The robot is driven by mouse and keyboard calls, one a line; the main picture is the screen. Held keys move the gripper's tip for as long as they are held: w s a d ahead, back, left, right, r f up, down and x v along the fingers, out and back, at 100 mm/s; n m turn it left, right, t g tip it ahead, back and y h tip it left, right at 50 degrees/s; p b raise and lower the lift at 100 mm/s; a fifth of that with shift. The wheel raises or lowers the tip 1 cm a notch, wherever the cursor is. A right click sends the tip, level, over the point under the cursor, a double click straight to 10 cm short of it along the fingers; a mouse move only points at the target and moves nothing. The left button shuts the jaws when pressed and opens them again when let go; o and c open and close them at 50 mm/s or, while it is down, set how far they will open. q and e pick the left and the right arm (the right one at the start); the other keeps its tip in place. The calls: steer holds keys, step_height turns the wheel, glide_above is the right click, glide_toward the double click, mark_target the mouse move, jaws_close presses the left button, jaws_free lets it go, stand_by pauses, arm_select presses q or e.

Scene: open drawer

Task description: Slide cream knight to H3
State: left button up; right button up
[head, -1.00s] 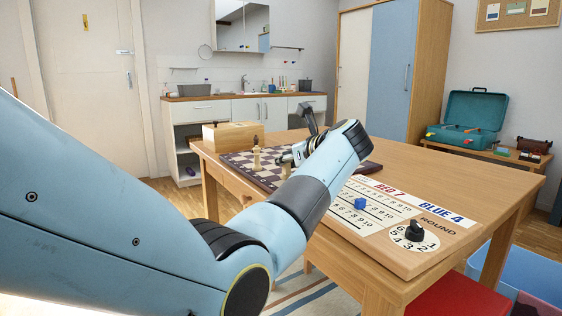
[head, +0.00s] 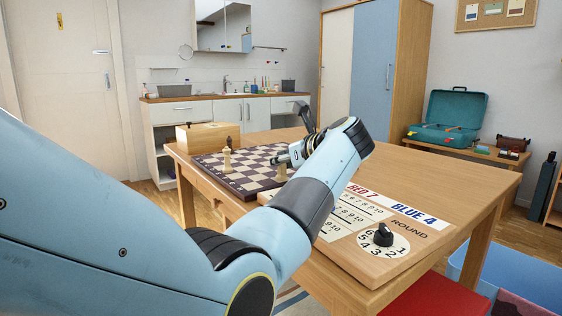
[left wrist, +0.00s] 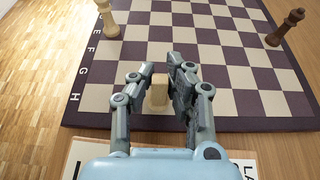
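The cream knight (left wrist: 158,92) is between the fingertips of my left gripper (left wrist: 161,68) in the left wrist view, blocky and partly covered by the fingers. The fingers are closed in on it. In the head view the cream piece (head: 281,173) shows just below my left gripper (head: 284,160). It is over the near part of the chessboard (head: 253,188), near the edge by the letter H; whether it touches the board I cannot tell. The board (left wrist: 240,123) has letters E to H along its left edge in the wrist view. My right gripper is not in view.
A tall cream piece (left wrist: 108,22) stands at the board's left side, a dark piece (left wrist: 286,27) at its right. A wooden box (head: 207,135) is behind the board. A score board with a black knob (head: 383,236) lies at the near side. The right tabletop is clear.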

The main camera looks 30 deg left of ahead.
arm_select(q)
steer(key=o, duration=0.4)
steer(key=shift+o, duration=0.7)
steer(key=shift+s+d+r, duration=0.15)
steer(key=shift+d, duration=0.25)
steer(key=v, duration=0.6)
steer(key=shift+s+d+r, duration=0.1)
steer(key=shift+s+d, duration=0.05)
steer(key=shift+d, duration=0.15)
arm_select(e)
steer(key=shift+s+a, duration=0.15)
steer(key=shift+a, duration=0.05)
